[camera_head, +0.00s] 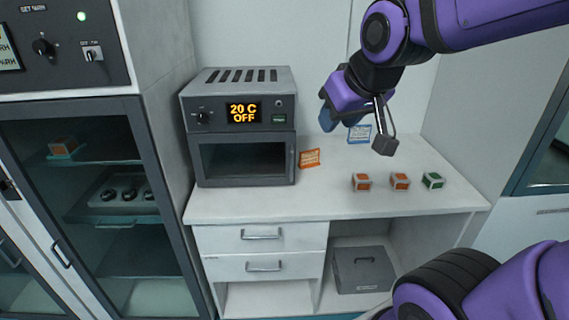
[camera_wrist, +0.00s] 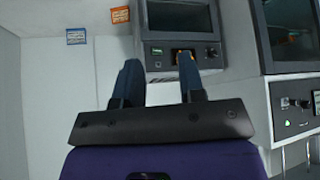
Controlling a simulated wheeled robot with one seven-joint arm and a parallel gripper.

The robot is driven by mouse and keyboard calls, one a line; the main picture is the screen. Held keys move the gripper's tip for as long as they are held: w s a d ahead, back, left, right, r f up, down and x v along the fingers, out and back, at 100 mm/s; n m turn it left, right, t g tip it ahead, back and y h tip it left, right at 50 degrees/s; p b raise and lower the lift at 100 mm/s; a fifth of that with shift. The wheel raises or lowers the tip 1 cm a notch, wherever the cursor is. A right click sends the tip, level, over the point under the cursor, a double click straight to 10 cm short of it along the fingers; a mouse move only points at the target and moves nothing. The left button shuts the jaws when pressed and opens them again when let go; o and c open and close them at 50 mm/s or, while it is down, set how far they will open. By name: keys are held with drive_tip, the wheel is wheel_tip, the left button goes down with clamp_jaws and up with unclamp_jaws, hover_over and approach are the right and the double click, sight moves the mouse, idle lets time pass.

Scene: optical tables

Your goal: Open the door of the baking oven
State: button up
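The baking oven (camera_head: 188,105) is a grey box on the white bench, left of centre in the head view. Its display (camera_head: 243,112) reads 20 C OFF. Its door (camera_head: 245,158), with a dark window, looks shut. My gripper (camera_head: 328,114) is in the air to the right of the oven, apart from it. In the wrist view, my gripper (camera_wrist: 160,65) is open and empty, with a gap between its two blue fingers. The oven (camera_wrist: 207,50) appears upside down beyond the fingers, and the right finger covers part of its panel.
Three small boxes (camera_head: 401,181) stand on the bench at right. An orange sign (camera_head: 310,158) stands beside the oven and a blue sign (camera_head: 359,134) farther back. A tall glass-fronted cabinet (camera_head: 150,190) stands at left. The bench front (camera_head: 260,205) is clear.

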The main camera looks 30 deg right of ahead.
sight(292, 164)
drive_tip(key=w+d+f+t, duration=0.1)
drive_tip(key=w+f+t, duration=0.2)
drive_tip(key=w+f, duration=0.55)
drive_tip(key=w+d+f+t, duration=0.15)
drive_tip(key=w+f, duration=0.35)
drive_tip(key=w, duration=0.7)
drive_tip(key=w+d+f+m+t+h, duration=0.1)
drive_tip(key=d+f+t+h, duration=0.15)
drive_tip(key=f, duration=0.55)
drive_tip(key=d+f+m+t+h, duration=0.1)
drive_tip(key=f+t, duration=0.3)
drive_tip(key=f, duration=0.5)
drive_tip(key=x, duration=1.1)
drive_tip(key=shift+a, duration=0.25)
clamp_jaws()
